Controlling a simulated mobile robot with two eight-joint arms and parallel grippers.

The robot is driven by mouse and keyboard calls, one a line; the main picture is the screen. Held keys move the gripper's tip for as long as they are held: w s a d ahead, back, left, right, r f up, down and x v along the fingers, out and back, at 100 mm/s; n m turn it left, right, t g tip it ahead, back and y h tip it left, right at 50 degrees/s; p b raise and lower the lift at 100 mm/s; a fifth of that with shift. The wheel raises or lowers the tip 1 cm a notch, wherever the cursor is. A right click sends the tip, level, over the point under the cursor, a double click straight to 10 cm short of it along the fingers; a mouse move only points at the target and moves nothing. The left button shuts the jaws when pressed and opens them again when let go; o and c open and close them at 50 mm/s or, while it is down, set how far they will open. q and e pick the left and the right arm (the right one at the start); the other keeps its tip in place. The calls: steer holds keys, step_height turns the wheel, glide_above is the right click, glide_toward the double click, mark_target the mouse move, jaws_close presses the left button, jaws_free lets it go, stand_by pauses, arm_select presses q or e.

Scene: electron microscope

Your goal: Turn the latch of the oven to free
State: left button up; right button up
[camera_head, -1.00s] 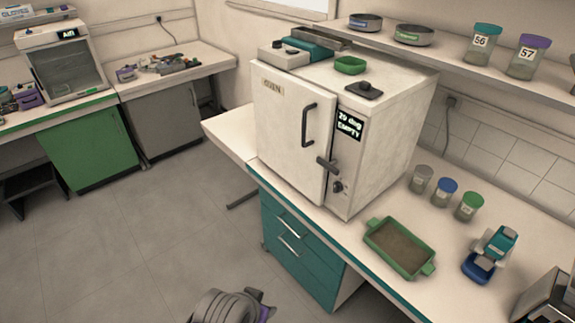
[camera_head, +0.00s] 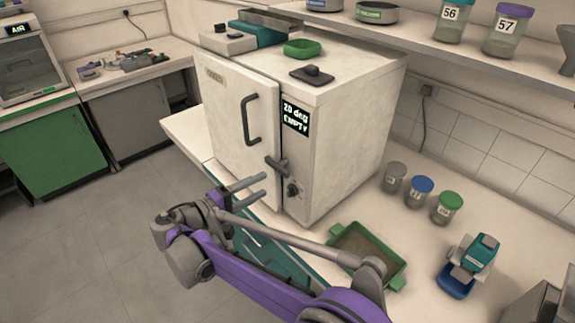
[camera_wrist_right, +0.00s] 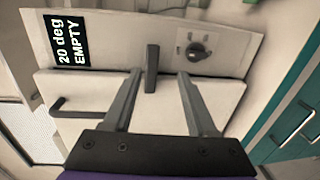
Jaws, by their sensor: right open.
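The white oven (camera_head: 352,135) stands on the bench, its door (camera_head: 228,125) closed. The dark latch (camera_head: 276,166) sits at the door's right edge, below the door handle (camera_head: 251,119) and the display reading "20 deg EMPTY" (camera_head: 295,116). In the right wrist view the latch (camera_wrist_right: 151,68) shows as a dark bar, seen between and beyond my fingers. My right gripper (camera_head: 266,187) is open and empty, in front of the oven door just below and left of the latch. Its two fingers (camera_wrist_right: 157,74) are spread apart, not visibly touching the latch. My left gripper is not in view.
A dark knob (camera_head: 292,190) sits on the oven panel below the display; it also shows in the right wrist view (camera_wrist_right: 197,50). A green tray (camera_head: 383,238) and several lidded jars (camera_head: 420,190) stand on the bench to the right. The floor at left is clear.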

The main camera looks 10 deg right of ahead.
mark_target(275, 168)
steer(key=shift+t+h, duration=0.4)
steer(key=shift+t, duration=0.1)
steer(key=x, duration=0.3)
steer(key=w+x, duration=0.1)
steer(key=x, duration=0.1)
steer(key=a+x, duration=0.1)
steer(key=x, duration=0.2)
steer(key=shift+w+d+r, duration=0.1)
steer(key=shift+w+r, duration=0.1)
steer(key=shift+w, duration=0.3)
jaws_close()
